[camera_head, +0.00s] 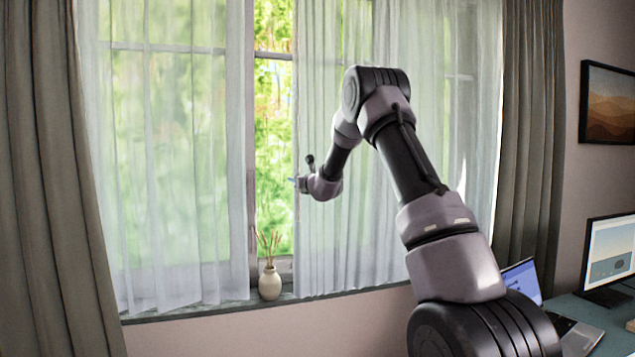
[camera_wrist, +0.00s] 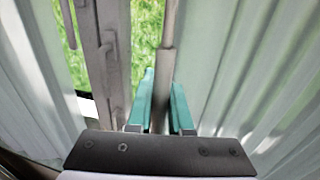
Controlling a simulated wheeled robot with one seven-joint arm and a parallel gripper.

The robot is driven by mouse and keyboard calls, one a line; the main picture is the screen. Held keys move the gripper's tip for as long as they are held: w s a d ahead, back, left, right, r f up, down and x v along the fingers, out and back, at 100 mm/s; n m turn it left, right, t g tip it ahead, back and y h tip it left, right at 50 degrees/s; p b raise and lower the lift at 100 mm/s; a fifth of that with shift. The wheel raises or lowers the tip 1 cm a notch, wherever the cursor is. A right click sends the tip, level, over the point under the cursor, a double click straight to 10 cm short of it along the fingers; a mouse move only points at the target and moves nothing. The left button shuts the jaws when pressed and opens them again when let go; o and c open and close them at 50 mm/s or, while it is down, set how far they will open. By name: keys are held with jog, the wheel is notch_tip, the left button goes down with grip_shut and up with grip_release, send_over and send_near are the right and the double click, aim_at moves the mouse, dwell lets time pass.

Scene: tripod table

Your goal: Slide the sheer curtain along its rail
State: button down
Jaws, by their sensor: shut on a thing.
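A right sheer curtain panel (camera_head: 400,225) hangs in folds behind my arm. A left sheer panel (camera_head: 170,170) hangs apart from it, with a bare strip of window (camera_head: 273,150) between them. My gripper (camera_head: 296,184) is at the inner edge of the right panel, about mid-height. In the wrist view the teal fingers of my gripper (camera_wrist: 163,105) are shut on a slim upright grey rod (camera_wrist: 167,60), with pale sheer folds (camera_wrist: 230,60) just right of it. Where the rod joins the curtain is not visible, and the rail is out of view.
A cream vase with dry stems (camera_head: 270,283) stands on the sill (camera_head: 190,312) below the gap. Thick grey drapes (camera_head: 60,180) hang at both outer sides. A desk with a laptop (camera_head: 524,280) and a monitor (camera_head: 612,255) is at right. In the wrist view, a window handle (camera_wrist: 108,45) shows left.

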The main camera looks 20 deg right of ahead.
jog(key=a, duration=2)
jog(key=shift+s+a, duration=0.15)
jog(key=shift+s, duration=0.2)
jog(key=shift+a, duration=0.1)
jog(key=c, duration=0.8)
grip_release()
jog(key=shift+a, duration=0.15)
jog(key=shift+c, duration=0.2)
jog(key=v, duration=1.1)
jog(key=shift+d, duration=0.3)
